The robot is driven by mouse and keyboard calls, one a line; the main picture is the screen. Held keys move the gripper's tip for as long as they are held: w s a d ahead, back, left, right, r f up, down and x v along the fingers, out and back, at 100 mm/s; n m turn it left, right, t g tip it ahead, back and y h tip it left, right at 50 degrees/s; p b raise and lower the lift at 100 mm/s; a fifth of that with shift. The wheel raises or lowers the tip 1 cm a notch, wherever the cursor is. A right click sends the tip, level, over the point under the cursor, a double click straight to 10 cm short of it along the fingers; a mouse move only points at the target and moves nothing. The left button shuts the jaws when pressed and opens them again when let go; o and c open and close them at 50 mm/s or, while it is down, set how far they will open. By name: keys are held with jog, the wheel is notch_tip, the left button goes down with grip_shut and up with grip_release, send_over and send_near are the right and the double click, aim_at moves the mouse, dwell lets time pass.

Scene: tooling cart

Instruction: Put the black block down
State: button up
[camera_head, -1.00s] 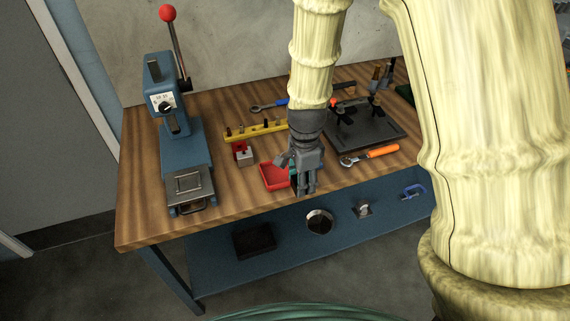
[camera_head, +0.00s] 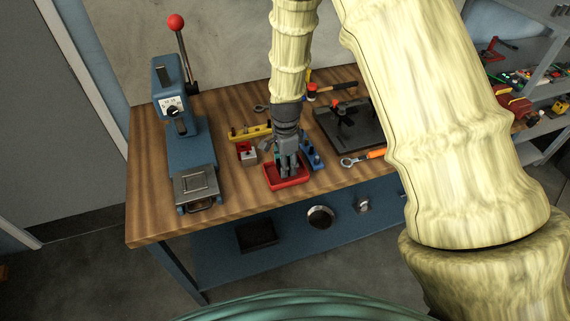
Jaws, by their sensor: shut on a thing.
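My gripper (camera_head: 289,170) points down over the red tray (camera_head: 287,185), with its fingertips low inside or just above the tray's rim. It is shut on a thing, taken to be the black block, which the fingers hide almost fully. I cannot tell whether the block touches the tray floor. The tray lies near the front edge of the wooden bench top (camera_head: 240,205).
A blue press (camera_head: 188,145) with a red-knobbed lever stands left. Close by are a red and grey block (camera_head: 247,153), a yellow rack (camera_head: 249,132), a blue holder (camera_head: 313,157), an orange-handled wrench (camera_head: 362,157) and a dark fixture plate (camera_head: 355,130).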

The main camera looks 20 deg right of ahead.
jog(key=shift+f, duration=0.75)
jog(key=shift+f, duration=0.15)
jog(key=o, duration=0.9)
jog(key=shift+r, duration=0.2)
jog(key=shift+r+b, duration=1.9)
jog(key=shift+r, duration=4.05)
